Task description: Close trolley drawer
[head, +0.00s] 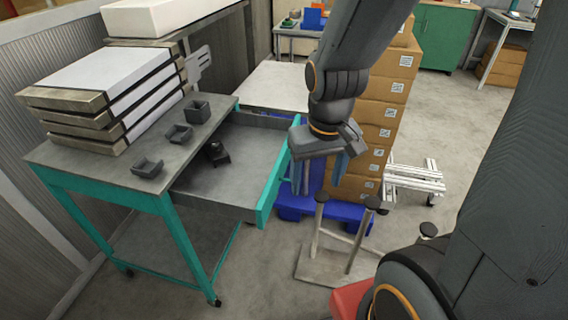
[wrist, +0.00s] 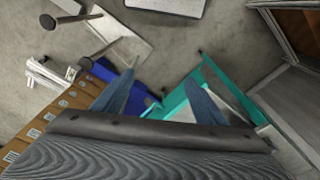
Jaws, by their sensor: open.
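The trolley (head: 120,178) has a grey top and teal legs on castors, and stands at the left in the head view. Its grey drawer (head: 215,180) is pulled far out to the right, with a teal front panel (head: 273,187). A small dark object (head: 216,153) lies inside the drawer. My gripper (head: 318,175) is open and empty, fingers pointing down, just right of the drawer front in the head view. I cannot tell whether a finger touches the panel. In the wrist view both fingers (wrist: 160,82) are spread, with teal parts of the trolley (wrist: 215,72) behind the right one.
Stacked slabs (head: 105,95) and several small grey trays (head: 180,133) sit on the trolley top. Stacked cardboard boxes (head: 378,125) on a blue pallet (head: 345,210) stand behind my gripper. An upright-post stand (head: 335,260) is on the floor below. A white slatted dolly (head: 413,180) is at right.

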